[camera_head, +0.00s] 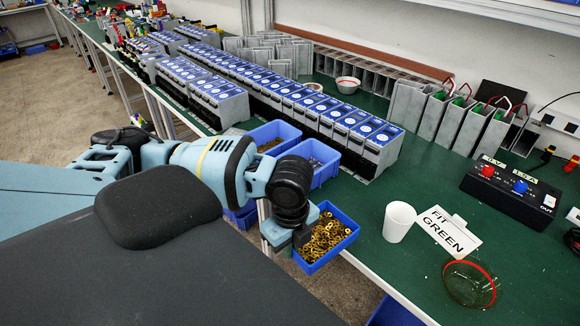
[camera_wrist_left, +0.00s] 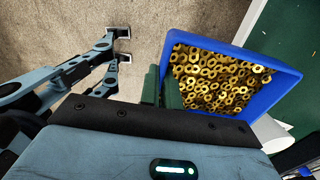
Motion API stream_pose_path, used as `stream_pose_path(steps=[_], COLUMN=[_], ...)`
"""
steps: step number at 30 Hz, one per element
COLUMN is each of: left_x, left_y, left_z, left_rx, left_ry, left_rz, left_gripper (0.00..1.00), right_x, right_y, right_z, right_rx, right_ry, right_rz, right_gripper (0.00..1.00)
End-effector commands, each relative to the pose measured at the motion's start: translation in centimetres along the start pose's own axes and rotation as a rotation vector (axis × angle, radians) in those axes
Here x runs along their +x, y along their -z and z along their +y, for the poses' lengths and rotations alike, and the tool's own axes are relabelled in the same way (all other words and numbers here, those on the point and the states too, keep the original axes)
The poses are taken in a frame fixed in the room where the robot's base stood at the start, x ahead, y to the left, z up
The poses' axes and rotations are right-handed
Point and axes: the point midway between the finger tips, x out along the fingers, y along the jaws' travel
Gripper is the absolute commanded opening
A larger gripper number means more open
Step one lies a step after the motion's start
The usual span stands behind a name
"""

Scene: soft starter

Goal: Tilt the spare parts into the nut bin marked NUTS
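My left gripper (camera_head: 300,232) is shut on the near wall of a blue bin (camera_head: 349,240) full of brass ring-shaped nuts (camera_head: 322,238). It holds the bin off the table's front edge, over the floor. In the left wrist view the gripper's dark green fingers (camera_wrist_left: 162,88) sit at the left side of the bin (camera_wrist_left: 262,110), and the nuts (camera_wrist_left: 212,78) lie inside. Two more blue bins hang at the table edge: one with brownish parts (camera_head: 286,128), one with grey parts (camera_head: 324,172). No NUTS marking is readable. My right gripper is not seen.
A white cup (camera_head: 398,222), a FIT GREEN sign (camera_head: 450,230) and a red-rimmed glass bowl (camera_head: 470,284) stand on the green table (camera_head: 400,270). A row of blue-topped units (camera_head: 350,130) lines it behind the bins. A black button box (camera_head: 510,195) is at the right.

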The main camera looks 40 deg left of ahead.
Motion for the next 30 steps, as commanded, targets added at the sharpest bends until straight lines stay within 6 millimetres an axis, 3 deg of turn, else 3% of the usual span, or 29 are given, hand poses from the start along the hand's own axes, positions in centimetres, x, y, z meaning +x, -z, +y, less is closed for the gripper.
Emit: stream_pose_path(steps=[8, 30], left_x=[-0.6, -3.9], left_y=[0.6, 3.9], left_z=[-0.8, -4.1], left_rx=[-0.152, -1.055], left_ry=[0.004, -0.003], left_rz=[0.005, 0.01], left_gripper=[0.0, 0.0], right_x=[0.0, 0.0], right_y=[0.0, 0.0], right_z=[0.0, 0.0], right_rx=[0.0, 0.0], right_ry=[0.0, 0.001], right_rz=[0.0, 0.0], right_gripper=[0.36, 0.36])
